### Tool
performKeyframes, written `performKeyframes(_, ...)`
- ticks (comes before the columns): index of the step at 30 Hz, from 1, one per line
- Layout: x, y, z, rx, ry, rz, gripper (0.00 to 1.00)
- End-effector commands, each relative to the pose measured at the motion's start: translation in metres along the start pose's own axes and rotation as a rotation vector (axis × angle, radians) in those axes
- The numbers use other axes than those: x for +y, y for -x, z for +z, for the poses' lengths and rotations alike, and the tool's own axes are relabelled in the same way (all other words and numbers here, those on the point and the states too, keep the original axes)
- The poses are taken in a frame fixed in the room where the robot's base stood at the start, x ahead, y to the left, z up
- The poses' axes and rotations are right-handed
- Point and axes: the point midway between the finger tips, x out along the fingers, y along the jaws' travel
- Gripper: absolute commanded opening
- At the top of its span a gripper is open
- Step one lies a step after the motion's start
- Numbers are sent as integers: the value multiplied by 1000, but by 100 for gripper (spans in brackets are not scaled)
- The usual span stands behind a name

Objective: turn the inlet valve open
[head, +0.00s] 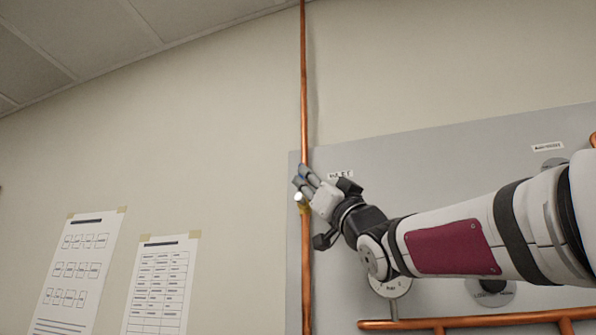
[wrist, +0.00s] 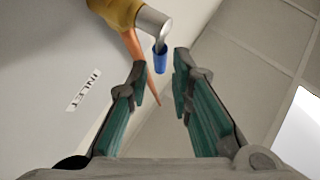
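The inlet valve sits on the vertical copper pipe. In the head view its brass body (head: 305,208) shows just below my fingers, and a bit of blue shows by the fingertips. In the wrist view the valve has a yellow brass body (wrist: 114,11), a silver round part (wrist: 152,22) and a blue-tipped lever (wrist: 160,57). My gripper (wrist: 160,72) is open, its two fingers apart with the blue tip in the gap near the fingertips. I cannot tell whether a finger touches it. In the head view my gripper (head: 299,178) is at the pipe, partly hiding the valve.
The copper pipe (head: 304,90) runs up the wall to the ceiling. A grey panel (head: 440,160) with an INLET label (wrist: 83,90) is beside it. A gauge (head: 390,287) and horizontal copper pipes (head: 480,321) lie below my arm. Two paper sheets (head: 158,285) hang at left.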

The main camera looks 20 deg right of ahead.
Motion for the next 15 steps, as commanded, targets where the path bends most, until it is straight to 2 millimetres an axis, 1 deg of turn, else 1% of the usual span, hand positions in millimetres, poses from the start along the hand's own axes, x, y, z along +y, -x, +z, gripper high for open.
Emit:
performKeyframes(1,-1,-8,-1,-2,3,-1,21)
performKeyframes(6,-1,-29,-1,0,3,0,21)
performKeyframes(10,0,-39,-1,1,2,0,21)
performKeyframes(15,0,-45,0,0,1,0,21)
